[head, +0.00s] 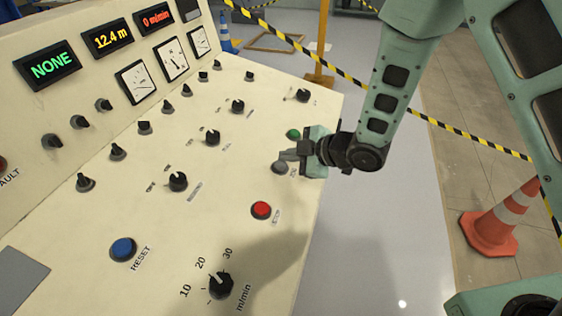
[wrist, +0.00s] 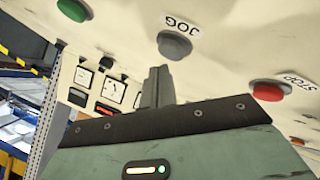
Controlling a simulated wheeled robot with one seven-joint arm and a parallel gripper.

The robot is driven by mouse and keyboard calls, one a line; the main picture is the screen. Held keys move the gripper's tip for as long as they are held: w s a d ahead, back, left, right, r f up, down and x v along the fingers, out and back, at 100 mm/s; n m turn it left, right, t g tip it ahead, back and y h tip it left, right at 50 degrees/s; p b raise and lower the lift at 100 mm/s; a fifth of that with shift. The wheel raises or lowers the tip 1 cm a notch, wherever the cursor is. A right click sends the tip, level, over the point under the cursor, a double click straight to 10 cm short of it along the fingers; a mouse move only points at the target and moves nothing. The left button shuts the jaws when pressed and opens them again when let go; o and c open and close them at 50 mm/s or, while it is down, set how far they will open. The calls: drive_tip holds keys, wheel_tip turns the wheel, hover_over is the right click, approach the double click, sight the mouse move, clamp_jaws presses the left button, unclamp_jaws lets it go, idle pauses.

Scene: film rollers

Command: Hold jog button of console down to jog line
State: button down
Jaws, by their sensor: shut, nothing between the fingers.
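The console (head: 225,160) is a sloped cream panel with knobs and buttons. Its jog button (head: 279,168) is a grey round cap near the right edge; the wrist view shows it (wrist: 174,45) beside a JOG label. My gripper (head: 287,154) is shut and empty, with its fingertips right by the jog button. In the wrist view the fingertips (wrist: 159,70) point at the panel just short of the button's lower edge. I cannot tell for sure whether they touch it. The speed display (head: 155,18) reads 0 m/min, and the length display (head: 108,37) reads 12.4 m.
A green button (head: 293,133) sits just behind the jog button, and a red stop button (head: 261,209) in front. A blue reset button (head: 123,249) and a speed knob (head: 221,285) are nearer. A traffic cone (head: 490,222) and striped tape stand to the right.

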drive_tip(key=shift+r, duration=0.1)
drive_tip(key=r+p, duration=0.2)
drive_tip(key=r, duration=0.1)
drive_tip(key=d+r+p, duration=0.1)
drive_tip(key=shift+s+r, duration=0.25)
drive_tip(key=shift+r, duration=0.15)
idle(0.7)
